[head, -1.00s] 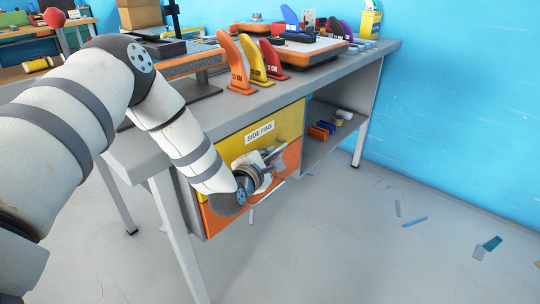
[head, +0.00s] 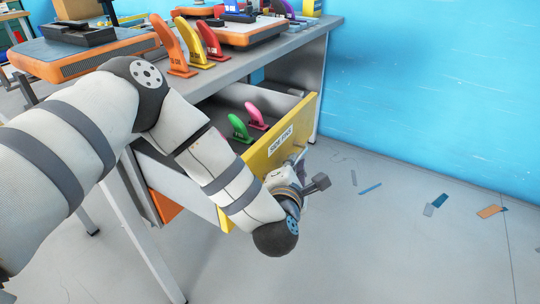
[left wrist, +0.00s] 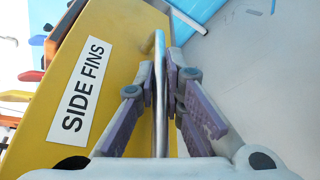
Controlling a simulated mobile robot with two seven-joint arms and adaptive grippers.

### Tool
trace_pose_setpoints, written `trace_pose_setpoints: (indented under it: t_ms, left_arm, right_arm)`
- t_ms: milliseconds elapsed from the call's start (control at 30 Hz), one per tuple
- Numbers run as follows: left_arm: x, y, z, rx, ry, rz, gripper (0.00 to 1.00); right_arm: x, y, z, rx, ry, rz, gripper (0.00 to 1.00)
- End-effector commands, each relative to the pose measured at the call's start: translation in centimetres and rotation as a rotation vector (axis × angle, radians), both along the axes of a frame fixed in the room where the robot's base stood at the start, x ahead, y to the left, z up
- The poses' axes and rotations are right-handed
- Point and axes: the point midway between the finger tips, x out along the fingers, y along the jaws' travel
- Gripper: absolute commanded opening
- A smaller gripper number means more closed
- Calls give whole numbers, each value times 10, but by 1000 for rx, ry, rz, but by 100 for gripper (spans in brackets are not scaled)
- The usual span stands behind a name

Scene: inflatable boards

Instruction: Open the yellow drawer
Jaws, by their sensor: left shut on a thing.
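The yellow drawer (head: 268,150), labelled SIDE FINS, stands pulled out from under the workbench in the head view. A green fin (head: 239,127) and a pink fin (head: 256,116) show inside it. In the left wrist view its yellow front (left wrist: 112,30) fills the left side. My left gripper (head: 300,172) is at the drawer front, and its fingers (left wrist: 166,85) are shut on the metal bar handle (left wrist: 159,120). In the head view my wrist hides part of the handle. My right gripper is not in view.
The workbench top (head: 255,57) carries orange, yellow and red fins and inflatable boards. An orange drawer front (head: 165,207) sits below the yellow drawer. Scraps lie on the grey floor (head: 400,240), which is otherwise clear at the right.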

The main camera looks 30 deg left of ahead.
Motion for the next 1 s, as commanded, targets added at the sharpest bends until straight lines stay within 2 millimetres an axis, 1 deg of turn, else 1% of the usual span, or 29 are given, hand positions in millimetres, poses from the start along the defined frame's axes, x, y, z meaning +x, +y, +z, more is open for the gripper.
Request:
trace_pose_setpoints:
  t_ms: [33, 100, 300, 500, 800, 833, 867, 900, 1000]
  left_arm:
    - [-1, -9, -1, -1, 2, -2, 0]
    - [-2, -18, -1, -2, 2, -2, 0]
    - [-3, -34, -1, -1, 1, -2, 0]
    - [-3, -39, 0, 0, 0, 0, 0]
    - [-3, -39, 0, 0, 0, 0, 0]
    - [-3, -39, 0, 0, 0, 0, 14]
    - [-3, -39, 0, 0, 0, 0, 21]
    - [-3, -39, 0, 0, 0, 0, 30]
    - [-3, -39, 0, 0, 0, 0, 30]
  right_arm:
    - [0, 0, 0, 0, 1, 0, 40]
    - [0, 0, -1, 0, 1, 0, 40]
    - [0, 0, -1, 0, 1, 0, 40]
    - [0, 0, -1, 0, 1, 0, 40]
    - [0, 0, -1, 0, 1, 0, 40]
    - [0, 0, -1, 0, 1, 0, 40]
    - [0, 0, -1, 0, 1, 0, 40]
    - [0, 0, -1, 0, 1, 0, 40]
    - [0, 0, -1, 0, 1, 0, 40]
